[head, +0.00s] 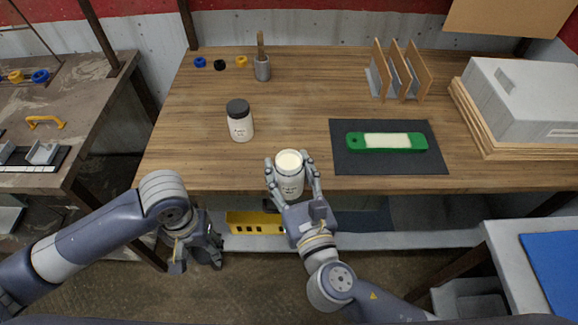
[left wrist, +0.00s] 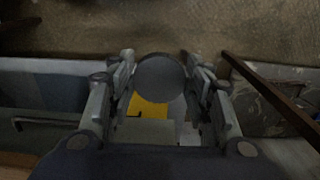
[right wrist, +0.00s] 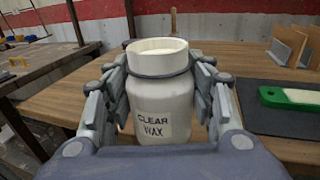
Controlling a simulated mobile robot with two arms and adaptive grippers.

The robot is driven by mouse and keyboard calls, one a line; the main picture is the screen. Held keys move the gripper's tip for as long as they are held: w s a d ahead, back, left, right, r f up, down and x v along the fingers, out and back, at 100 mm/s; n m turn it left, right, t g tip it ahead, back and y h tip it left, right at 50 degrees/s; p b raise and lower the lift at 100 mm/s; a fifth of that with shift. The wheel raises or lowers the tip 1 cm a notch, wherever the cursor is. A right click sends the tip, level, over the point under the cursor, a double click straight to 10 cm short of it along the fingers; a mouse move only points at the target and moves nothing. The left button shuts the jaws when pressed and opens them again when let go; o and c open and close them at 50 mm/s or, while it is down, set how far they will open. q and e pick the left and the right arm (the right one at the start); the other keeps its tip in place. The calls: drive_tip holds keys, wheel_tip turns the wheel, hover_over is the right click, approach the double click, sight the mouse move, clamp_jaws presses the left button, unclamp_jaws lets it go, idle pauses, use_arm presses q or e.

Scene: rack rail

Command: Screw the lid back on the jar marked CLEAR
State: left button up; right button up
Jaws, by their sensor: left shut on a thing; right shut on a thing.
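The open white jar (right wrist: 160,98) bears a label reading CLEAR WAX in the right wrist view. It stands upright at the table's front edge in the head view (head: 289,177), with pale contents showing at its uncovered mouth. My right gripper (head: 290,166) is shut around its sides. My left gripper (head: 196,262) is in front of and below the table edge, to the left of the jar. It is shut on a dark round lid (left wrist: 160,78), seen between its fingers in the left wrist view. The lid cannot be made out in the head view.
A second white jar with a black lid (head: 239,121) stands behind and left. A green tool (head: 387,142) lies on a dark mat (head: 343,165) to the right. A brush in a cup (head: 262,69), small rings and a rack (head: 378,84) stand farther back.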

drive_tip(key=o, duration=0.6)
drive_tip(key=c, duration=0.8)
drive_tip(key=shift+c, duration=0.2)
use_arm(q)
drive_tip(key=shift+w+r, duration=0.1)
use_arm(e)
drive_tip(key=shift+d, duration=0.1)
